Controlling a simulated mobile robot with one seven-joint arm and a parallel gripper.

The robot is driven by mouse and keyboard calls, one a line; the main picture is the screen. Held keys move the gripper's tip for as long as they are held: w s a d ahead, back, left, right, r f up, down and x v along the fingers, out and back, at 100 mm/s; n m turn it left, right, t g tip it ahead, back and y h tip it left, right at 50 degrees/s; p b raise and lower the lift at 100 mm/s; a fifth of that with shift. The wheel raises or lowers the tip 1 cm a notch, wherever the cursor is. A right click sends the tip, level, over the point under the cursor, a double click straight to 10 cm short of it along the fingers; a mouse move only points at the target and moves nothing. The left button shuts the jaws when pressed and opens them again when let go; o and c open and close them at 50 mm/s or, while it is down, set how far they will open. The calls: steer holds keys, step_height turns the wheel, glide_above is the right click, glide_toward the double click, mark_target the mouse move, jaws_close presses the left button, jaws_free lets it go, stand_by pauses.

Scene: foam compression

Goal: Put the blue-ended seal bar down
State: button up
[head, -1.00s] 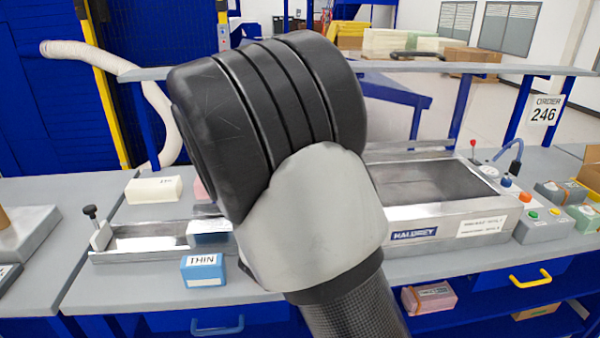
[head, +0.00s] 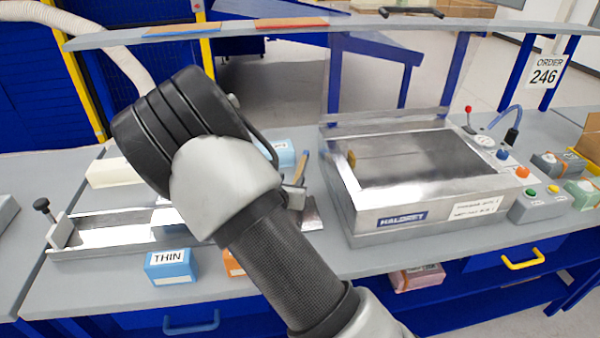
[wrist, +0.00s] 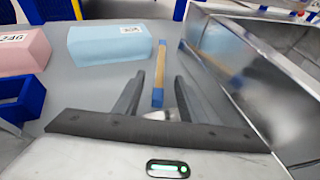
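The blue-ended seal bar (wrist: 160,70) is a slim tan strip with blue ends. In the wrist view it appears to lie on the grey bench, between and beyond my fingertips. My gripper (wrist: 160,88) looks open, with a gap on each side of the bar. In the head view the bar (head: 302,168) shows just left of the steel sealing machine (head: 390,218), beside my gripper (head: 296,195), which is partly hidden by my wrist. The machine also stands at the right of the wrist view (wrist: 240,85).
A light blue block (wrist: 110,43), a pink block (wrist: 22,50) and a dark blue bin (wrist: 20,100) lie left of the bar. A blue block marked THIN (head: 171,266) and a metal tray fixture (head: 110,232) are at the bench's left. The machine wall is close on the right.

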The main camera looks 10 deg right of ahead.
mark_target(298, 175)
steer(key=x, duration=0.4)
steer(key=shift+w+f, duration=0.1)
steer(key=w+d+f, duration=0.1)
steer(key=w+f, duration=0.1)
steer(key=w, duration=0.1)
steer(key=shift+d+f, duration=0.35)
steer(key=shift+w+d+f, duration=0.15)
steer(key=shift+w+f, duration=0.05)
steer(key=shift+w, duration=0.25)
steer(key=shift+r, duration=0.1)
jaws_close()
